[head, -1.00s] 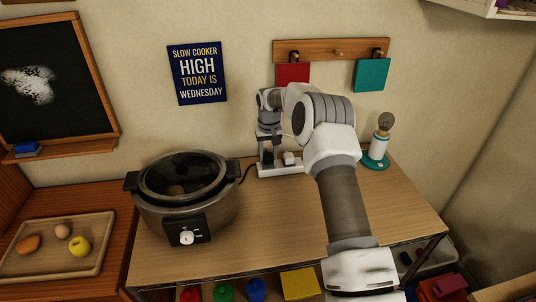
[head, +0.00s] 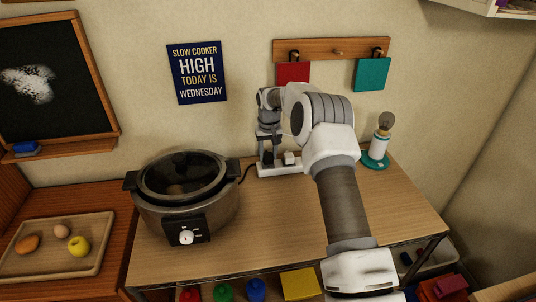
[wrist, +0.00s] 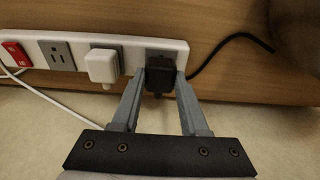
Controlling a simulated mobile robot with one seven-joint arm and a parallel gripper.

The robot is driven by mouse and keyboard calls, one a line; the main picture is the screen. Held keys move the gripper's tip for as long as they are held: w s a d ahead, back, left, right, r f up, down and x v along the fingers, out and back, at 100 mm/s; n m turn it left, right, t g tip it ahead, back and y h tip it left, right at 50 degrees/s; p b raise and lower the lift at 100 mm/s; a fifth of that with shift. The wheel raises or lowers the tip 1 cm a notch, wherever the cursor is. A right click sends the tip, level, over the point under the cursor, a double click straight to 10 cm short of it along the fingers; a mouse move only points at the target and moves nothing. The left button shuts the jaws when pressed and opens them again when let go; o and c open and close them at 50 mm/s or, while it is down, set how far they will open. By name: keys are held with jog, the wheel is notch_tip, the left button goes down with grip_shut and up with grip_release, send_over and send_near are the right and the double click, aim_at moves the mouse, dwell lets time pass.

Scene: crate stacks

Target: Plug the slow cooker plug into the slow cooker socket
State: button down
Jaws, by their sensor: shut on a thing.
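The slow cooker (head: 160,214) stands on the wooden table, with its black cord (head: 246,172) running to the right. The cord also shows in the wrist view (wrist: 218,47). The white power strip (wrist: 123,46) lies near the wall; it also shows in the head view (head: 268,173). In the wrist view my gripper (wrist: 161,77) is shut on the black slow cooker plug (wrist: 160,68), at the strip's right-end socket (wrist: 160,53). The plug covers most of that socket; I cannot tell how deep it sits. In the head view my gripper points down over the strip.
A white plug (wrist: 102,66) sits beside the black one, then an empty outlet (wrist: 57,53) and a red switch (wrist: 16,54). A lamp-like item with a teal base (head: 376,160) stands at right. The table front is clear.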

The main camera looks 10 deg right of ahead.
jog(key=shift+f+b, duration=0.45)
jog(key=shift+f, duration=0.2)
jog(key=shift+c, duration=1.7)
grip_release()
notch_tip(320, 180, up, 17)
jog(key=s, duration=0.2)
jog(key=shift+r, duration=0.2)
jog(key=shift+s, duration=0.1)
